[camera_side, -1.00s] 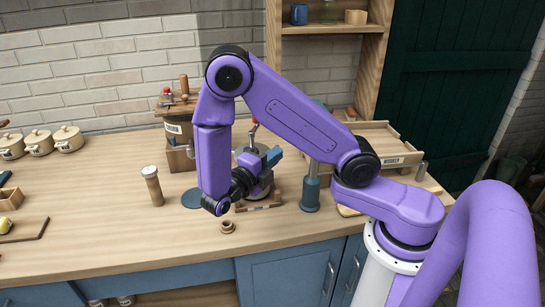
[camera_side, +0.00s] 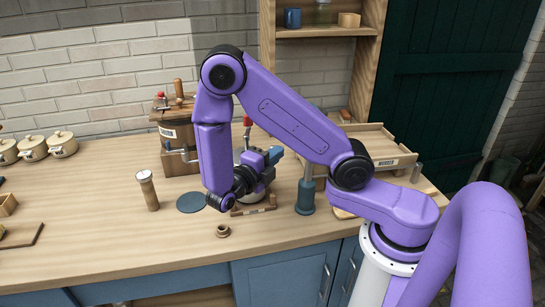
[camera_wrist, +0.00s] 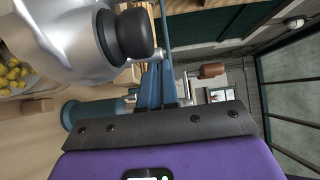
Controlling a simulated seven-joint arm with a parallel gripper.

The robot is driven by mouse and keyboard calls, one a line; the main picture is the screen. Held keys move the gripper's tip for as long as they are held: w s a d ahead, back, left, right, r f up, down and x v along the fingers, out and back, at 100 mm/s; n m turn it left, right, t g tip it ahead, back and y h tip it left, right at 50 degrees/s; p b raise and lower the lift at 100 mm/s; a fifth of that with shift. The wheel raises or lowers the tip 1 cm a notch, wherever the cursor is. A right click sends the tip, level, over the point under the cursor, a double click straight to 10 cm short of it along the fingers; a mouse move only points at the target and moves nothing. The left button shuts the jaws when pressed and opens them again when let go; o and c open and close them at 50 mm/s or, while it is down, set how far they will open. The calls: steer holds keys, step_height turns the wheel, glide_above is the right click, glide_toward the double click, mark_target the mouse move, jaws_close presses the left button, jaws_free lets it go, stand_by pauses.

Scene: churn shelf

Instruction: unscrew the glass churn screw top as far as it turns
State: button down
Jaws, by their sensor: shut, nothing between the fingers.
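The glass churn shows in the wrist view as a clear jar with yellow lumps (camera_wrist: 14,76), cut off at the left edge. Its silver screw top (camera_wrist: 65,42) carries a black knob (camera_wrist: 136,35). In the side view the grey top (camera_side: 242,153) is mostly hidden behind my arm. My gripper (camera_side: 272,156) is at the churn's right side there, and its blue fingers (camera_wrist: 165,40) lie close together, empty, just past the knob in the wrist view. I cannot tell whether they touch the top.
A blue post (camera_side: 306,195) stands close on the right. A cork-coloured jar (camera_side: 148,190) and a small wooden ring (camera_side: 222,231) stand on the counter. The front left counter is largely clear.

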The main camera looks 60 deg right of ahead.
steer(key=shift+d, duration=0.4)
steer(key=shift+w+d, duration=0.1)
steer(key=shift+d, duration=0.1)
stand_by(0.4)
stand_by(1.2)
steer(key=s+a, duration=0.6)
steer(key=a, duration=0.6)
steer(key=w+a, duration=0.3)
steer(key=w, duration=0.2)
steer(key=w+d, duration=0.2)
steer(key=d, duration=1)
steer(key=shift+d, duration=0.35)
